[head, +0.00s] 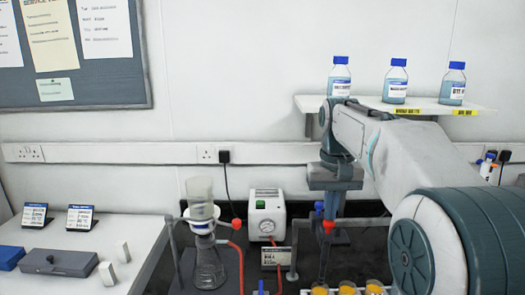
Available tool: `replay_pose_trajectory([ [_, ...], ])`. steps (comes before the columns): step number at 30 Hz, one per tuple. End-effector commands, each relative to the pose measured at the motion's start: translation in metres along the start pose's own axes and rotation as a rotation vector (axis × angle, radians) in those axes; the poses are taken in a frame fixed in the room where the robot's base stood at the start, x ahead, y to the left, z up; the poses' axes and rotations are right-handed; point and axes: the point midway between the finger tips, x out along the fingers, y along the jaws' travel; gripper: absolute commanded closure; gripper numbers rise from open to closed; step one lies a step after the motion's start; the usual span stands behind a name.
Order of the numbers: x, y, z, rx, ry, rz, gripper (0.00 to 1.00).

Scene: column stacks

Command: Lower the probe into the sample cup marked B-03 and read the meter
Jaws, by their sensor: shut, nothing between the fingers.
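Several sample cups with orange-yellow contents stand in a row at the bottom edge, cut off by the frame; three show clearly: a left cup (320,290), a middle cup (347,288) and a right cup (375,287). I cannot read a B-03 mark on them. My gripper (331,210) points down at the end of my arm, behind and above the cups. It is shut and holds nothing. I cannot make out the probe for certain among the dark upright parts below it.
A glass flask (208,266) stands in a clamp frame with red tubing at the left. A wall shelf (438,103) with blue-capped bottles is behind my arm. A grey case (59,263) lies on the left bench.

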Motion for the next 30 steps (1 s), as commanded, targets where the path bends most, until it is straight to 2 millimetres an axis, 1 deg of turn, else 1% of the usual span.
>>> replay_pose_trajectory([
  [3, 0.007, 0.0, 0.0, 0.0, 0.0, 0.0, 1.0],
  [30, 0.043, 0.0, 0.0, 0.0, 0.0, 0.0, 1.0],
])
